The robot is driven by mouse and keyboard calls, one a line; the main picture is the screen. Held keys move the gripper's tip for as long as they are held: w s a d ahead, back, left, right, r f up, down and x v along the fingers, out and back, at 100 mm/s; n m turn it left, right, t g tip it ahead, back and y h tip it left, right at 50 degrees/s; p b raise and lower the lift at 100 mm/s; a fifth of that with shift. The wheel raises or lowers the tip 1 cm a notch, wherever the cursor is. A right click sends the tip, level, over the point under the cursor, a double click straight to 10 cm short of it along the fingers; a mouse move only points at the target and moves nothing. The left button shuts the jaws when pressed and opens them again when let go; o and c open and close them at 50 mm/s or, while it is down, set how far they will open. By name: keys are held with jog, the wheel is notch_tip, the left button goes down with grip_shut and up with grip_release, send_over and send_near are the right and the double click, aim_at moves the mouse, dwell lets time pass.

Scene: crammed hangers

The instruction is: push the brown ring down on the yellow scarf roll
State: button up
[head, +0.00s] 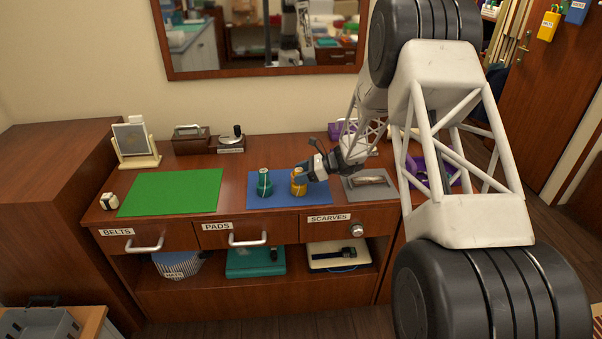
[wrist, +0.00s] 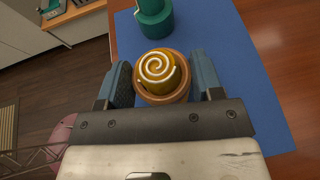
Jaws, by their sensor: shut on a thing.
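The yellow scarf roll (head: 298,188) stands upright on the blue mat. In the wrist view its spiral-topped end (wrist: 158,67) faces the camera. The brown ring (wrist: 164,97) is around the roll, with the roll's top showing through it. How far down the roll it sits is hard to tell. My gripper (head: 305,174) reaches in from the right. In the wrist view my gripper (wrist: 164,80) has one blue-grey finger on each side of the ring and is shut on it. The ring is hard to make out in the head view.
A green roll (head: 265,184) stands close to the left on the blue mat (head: 262,202). A green mat (head: 172,192) lies further left. A grey tray (head: 370,184) is to the right, under my arm. A boxed frame stand (head: 134,141) is at the back left.

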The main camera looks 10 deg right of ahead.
jog(key=shift+f, duration=0.55)
jog(key=o, duration=1)
jog(key=shift+d+r, duration=0.1)
jog(key=shift+v, duration=3.8)
jog(key=shift+s, duration=0.1)
